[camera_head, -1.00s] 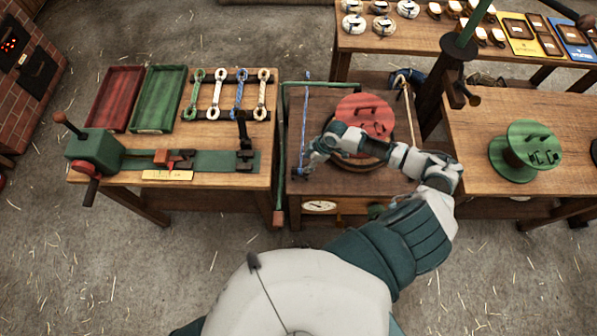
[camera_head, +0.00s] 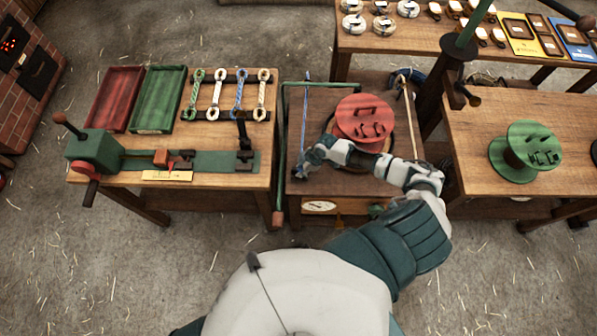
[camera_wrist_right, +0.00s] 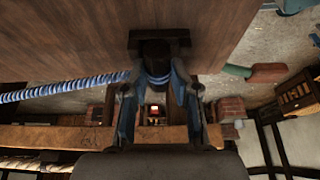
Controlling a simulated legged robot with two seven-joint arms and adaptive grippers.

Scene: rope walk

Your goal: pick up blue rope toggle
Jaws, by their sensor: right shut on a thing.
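The blue-and-white rope (camera_head: 304,115) runs along the left side of the middle bench, from a thin post at the back to my right gripper (camera_head: 302,171) at the front. In the right wrist view this rope (camera_wrist_right: 65,88) comes in from the left and reaches my right gripper (camera_wrist_right: 157,105). The gripper's fingers are shut around the blue rope toggle (camera_wrist_right: 157,80) at a dark post (camera_wrist_right: 155,50). The toggle is mostly hidden by the fingers, and I cannot tell whether it is off the post. My left gripper is not in view.
A red reel (camera_head: 362,110) stands right of my right gripper, beside my forearm. A rack of several short rope pieces (camera_head: 239,97) and red (camera_head: 108,97) and green trays (camera_head: 160,92) lie on the left bench. A green reel (camera_head: 527,150) stands on the right bench.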

